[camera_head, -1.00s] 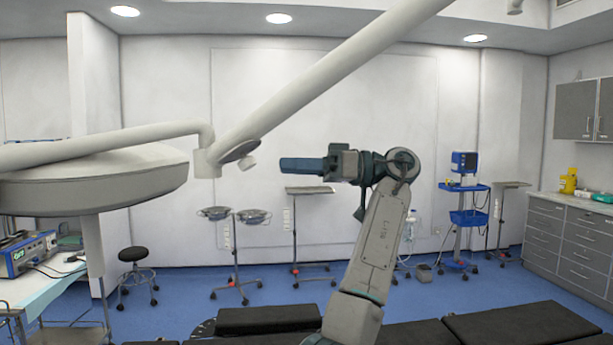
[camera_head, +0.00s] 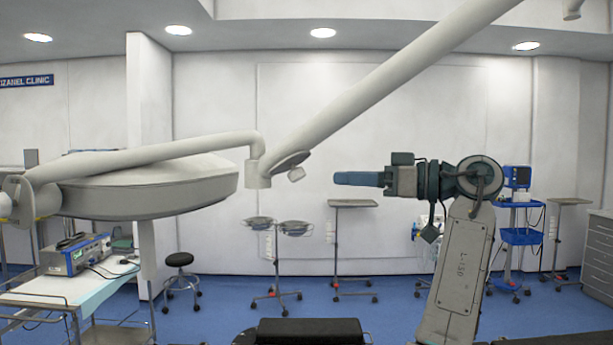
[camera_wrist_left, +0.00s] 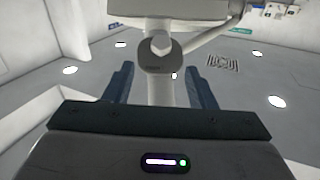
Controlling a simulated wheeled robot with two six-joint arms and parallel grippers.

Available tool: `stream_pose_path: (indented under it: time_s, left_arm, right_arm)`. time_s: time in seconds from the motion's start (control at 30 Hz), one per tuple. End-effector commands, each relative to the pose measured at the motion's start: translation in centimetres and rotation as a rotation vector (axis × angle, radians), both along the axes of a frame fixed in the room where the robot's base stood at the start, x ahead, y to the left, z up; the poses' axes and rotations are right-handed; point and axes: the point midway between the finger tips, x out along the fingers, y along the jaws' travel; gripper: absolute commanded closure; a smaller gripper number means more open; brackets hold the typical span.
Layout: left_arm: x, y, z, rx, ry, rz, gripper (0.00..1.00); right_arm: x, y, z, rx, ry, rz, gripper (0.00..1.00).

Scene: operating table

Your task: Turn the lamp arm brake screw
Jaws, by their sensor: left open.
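The lamp arm brake screw is a small pale knob (camera_head: 296,174) under the grey oval cover (camera_head: 292,158) at the joint of the white lamp arm (camera_head: 385,85). In the left wrist view the knob (camera_wrist_left: 160,45) shows ahead, just above the middle, on the dark rounded cover (camera_wrist_left: 160,61). My left gripper (camera_head: 338,179) is level, points left at the knob, and is a short way to its right in the head view. Its two blue fingers (camera_wrist_left: 160,88) stand apart with nothing held. My right gripper is not in view.
The big lamp head (camera_head: 150,188) hangs at the left, its pipe leading to the joint. Below are a black stool (camera_head: 179,260), tray stands (camera_head: 352,203) and a black table pad (camera_head: 310,331). A blue equipment cart (camera_head: 521,236) stands at the right. The gap between gripper and knob looks clear.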

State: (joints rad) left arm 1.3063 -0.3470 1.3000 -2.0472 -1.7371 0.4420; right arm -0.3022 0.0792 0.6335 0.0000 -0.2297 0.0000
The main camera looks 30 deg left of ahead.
Motion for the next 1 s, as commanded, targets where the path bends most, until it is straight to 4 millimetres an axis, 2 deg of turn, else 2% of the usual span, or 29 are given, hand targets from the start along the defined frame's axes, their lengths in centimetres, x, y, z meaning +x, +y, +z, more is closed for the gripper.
stream_pose_path:
  time_s: [0.17, 0.27, 0.7, 0.83, 1.0]
  left_arm:
    - [-1.0, 0.2, 0.1, 0.004, -0.055, -0.071, 0.49]
    - [-1.1, 1.1, 0.2, 0.004, -0.060, -0.073, 0.49]
    - [-1.8, 8.8, 0.4, 0.005, -0.056, -0.070, 0.49]
    - [-1.9, 10.2, 0.3, 0.004, -0.057, -0.071, 0.49]
    - [-1.9, 10.8, 0.1, 0.004, -0.056, -0.073, 0.49]
  right_arm:
    - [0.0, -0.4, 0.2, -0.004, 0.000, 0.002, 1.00]
    - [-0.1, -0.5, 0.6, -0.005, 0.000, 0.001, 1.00]
    - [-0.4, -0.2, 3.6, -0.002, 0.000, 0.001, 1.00]
    - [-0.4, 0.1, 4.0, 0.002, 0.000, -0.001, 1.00]
    - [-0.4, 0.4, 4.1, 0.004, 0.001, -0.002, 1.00]
